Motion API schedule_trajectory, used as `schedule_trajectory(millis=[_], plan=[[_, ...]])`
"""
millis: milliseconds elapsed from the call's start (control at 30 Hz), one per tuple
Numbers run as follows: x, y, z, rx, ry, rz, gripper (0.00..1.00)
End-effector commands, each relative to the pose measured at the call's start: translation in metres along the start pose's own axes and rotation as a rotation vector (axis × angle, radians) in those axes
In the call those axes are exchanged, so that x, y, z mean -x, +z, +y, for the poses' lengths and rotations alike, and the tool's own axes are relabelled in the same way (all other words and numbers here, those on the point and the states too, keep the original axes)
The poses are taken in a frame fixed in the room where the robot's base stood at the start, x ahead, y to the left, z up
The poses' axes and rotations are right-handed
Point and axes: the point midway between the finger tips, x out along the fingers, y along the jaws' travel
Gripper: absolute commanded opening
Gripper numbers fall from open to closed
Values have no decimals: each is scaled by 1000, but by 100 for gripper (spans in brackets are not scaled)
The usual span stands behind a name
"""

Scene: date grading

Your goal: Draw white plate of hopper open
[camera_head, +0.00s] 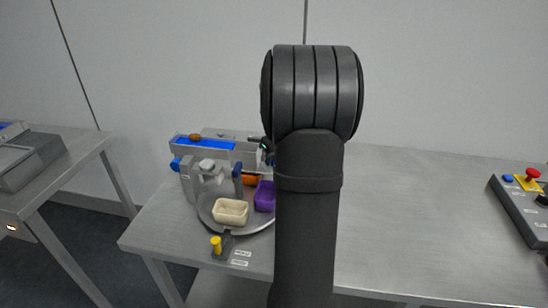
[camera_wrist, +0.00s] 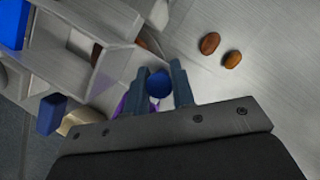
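The hopper is part of the grey machine (camera_head: 217,158); in the wrist view its pale angled walls (camera_wrist: 118,62) show at left. I cannot clearly pick out the white plate; a small whitish part (camera_wrist: 159,14) at the top may be it. My gripper (camera_wrist: 159,68) is beside the hopper, its two fingers apart, with a round blue knob (camera_wrist: 159,84) between them. The knob seems to fill the gap, but I cannot tell whether the fingers press on it. In the head view my arm hides the machine's right end.
Two brown dates (camera_wrist: 210,43) lie on the bare table beside the hopper. A cream tray (camera_head: 231,211) and a purple tray (camera_head: 265,196) stand on a round grey disc (camera_head: 208,214). A control box (camera_head: 521,207) sits at far right. The table between is clear.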

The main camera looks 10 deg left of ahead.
Motion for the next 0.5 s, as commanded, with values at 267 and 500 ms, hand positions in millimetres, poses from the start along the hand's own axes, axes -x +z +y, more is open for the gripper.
schedule_trajectory(millis=[267,500], plan=[[9,-21,-24,-6,-3,0,0],[22,-52,-57,-4,-2,0,0]])
